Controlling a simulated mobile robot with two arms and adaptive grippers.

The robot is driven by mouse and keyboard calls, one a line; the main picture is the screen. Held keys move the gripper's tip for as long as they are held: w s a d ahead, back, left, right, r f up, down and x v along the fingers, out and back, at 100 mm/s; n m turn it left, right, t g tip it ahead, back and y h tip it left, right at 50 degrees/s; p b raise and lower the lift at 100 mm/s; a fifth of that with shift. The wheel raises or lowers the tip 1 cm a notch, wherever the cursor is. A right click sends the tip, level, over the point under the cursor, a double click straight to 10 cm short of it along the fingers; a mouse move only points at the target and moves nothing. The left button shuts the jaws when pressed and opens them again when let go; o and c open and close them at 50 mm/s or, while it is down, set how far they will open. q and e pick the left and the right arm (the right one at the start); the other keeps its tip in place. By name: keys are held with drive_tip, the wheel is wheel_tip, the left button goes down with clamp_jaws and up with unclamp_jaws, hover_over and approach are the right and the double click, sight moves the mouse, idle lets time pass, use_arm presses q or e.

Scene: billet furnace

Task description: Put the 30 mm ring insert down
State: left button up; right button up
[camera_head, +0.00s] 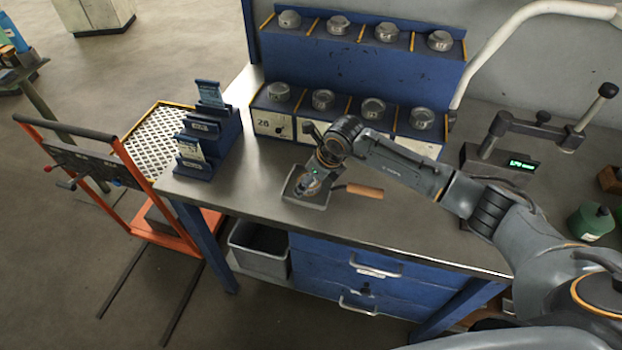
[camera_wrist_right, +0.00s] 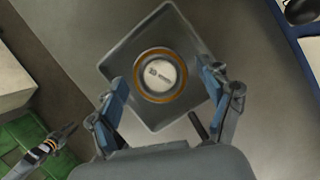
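The ring insert (camera_wrist_right: 160,75), a pale disc marked with print inside an orange-brown ring, sits on the floor of a square grey tray (camera_wrist_right: 185,37). In the head view the tray (camera_head: 308,201) stands on the bench near its front edge, its wooden handle (camera_head: 364,191) pointing right. My right gripper (camera_wrist_right: 165,80) is over the tray, its blue-padded fingers apart on either side of the insert, with a visible gap at each side. In the head view the right gripper (camera_head: 314,180) hides most of the insert.
A blue two-tier rack (camera_head: 362,70) with several knobbed grey pieces stands behind the tray. A blue card holder (camera_head: 210,140) is to the left. A gauge with a green display (camera_head: 497,165) is to the right. Bare bench (camera_head: 240,180) lies left of the tray.

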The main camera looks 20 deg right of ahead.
drive_tip(key=shift+r, duration=0.1)
drive_tip(key=shift+r, duration=0.2)
drive_tip(key=b+v, duration=0.2)
drive_tip(key=v, duration=0.9)
drive_tip(key=shift+s+r, duration=0.2)
drive_tip(key=shift+r, duration=0.1)
drive_tip(key=shift+d, duration=0.15)
